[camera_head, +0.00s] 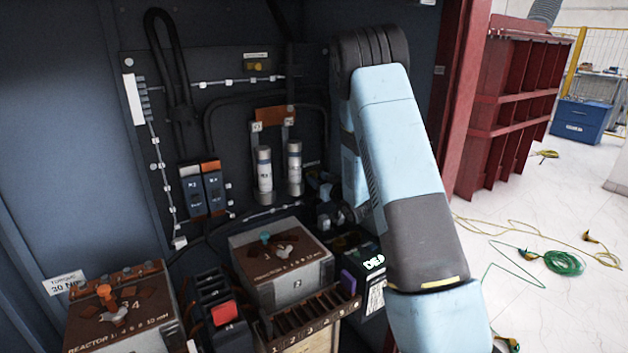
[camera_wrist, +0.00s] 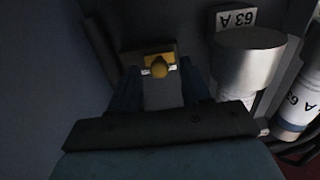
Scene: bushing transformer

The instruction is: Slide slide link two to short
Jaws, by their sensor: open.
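In the wrist view, a yellow block with a rounded knob (camera_wrist: 159,66) shows beyond and between the blue fingers of my gripper (camera_wrist: 158,84). The fingers stand apart, one on each side of a pale grey strip below the knob. I see no label on this piece, so I cannot tell whether it is slide link two. No position marked short is readable. In the head view, my light-blue arm hides the area right of the fuses, and my gripper (camera_head: 319,187) shows only in part there, low beside the right fuse. Contact with the yellow piece cannot be told.
Silver-white fuses (camera_head: 264,176) stand close left of my gripper; one marked 63 A (camera_wrist: 250,65) shows at right in the wrist view. Switch blocks (camera_head: 203,190) hang farther left. Reactor boxes (camera_head: 283,262) and a slotted rack (camera_head: 306,318) lie below. A dark cabinet wall (camera_head: 60,130) bounds the left.

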